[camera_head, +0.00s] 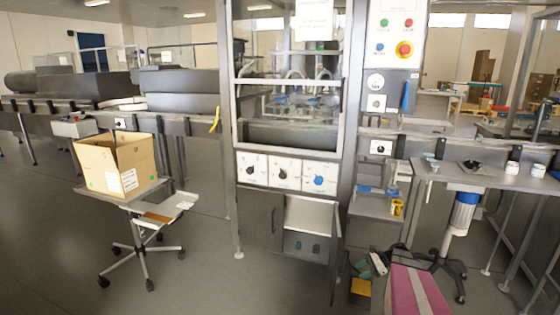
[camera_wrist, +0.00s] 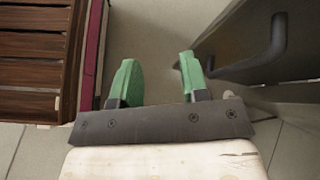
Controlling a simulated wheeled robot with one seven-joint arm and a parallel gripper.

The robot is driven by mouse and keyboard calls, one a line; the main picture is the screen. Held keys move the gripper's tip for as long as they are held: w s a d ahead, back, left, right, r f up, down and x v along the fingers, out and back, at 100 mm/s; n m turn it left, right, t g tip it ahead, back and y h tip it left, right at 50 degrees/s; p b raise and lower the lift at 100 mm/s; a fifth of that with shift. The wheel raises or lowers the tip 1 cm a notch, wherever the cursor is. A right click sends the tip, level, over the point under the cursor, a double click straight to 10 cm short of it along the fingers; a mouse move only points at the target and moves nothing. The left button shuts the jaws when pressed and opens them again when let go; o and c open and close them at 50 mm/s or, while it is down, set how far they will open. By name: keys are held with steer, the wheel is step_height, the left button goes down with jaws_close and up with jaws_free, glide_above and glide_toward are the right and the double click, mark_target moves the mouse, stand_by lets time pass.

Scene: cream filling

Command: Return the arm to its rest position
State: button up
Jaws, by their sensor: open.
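My gripper (camera_wrist: 157,78) shows in the wrist view with its two green fingers spread apart and nothing between them. Bare grey floor shows beyond the fingertips. In the head view, my gripper (camera_head: 361,267) is small and low, right of the machine's open lower cabinet. A dark panel with a black bar handle (camera_wrist: 277,45) stands close to the right of the fingers in the wrist view. Most of my arm is hard to make out in the head view.
The cabinet door (camera_head: 336,252) stands open near my gripper. A cardboard box (camera_head: 118,165) sits on a wheeled stand. Open floor lies at left.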

steer(key=s+a+r+n+h, duration=0.5)
steer(key=s+a+n, duration=0.1)
steer(key=a+n, duration=0.1)
steer(key=s+a+r+n+h, duration=0.5)
steer(key=s+a+n+h, duration=0.1)
steer(key=a, duration=0.3)
steer(key=shift+s+a+r+n, duration=0.3)
steer(key=shift+s+a+n, duration=0.1)
steer(key=shift+n, duration=0.4)
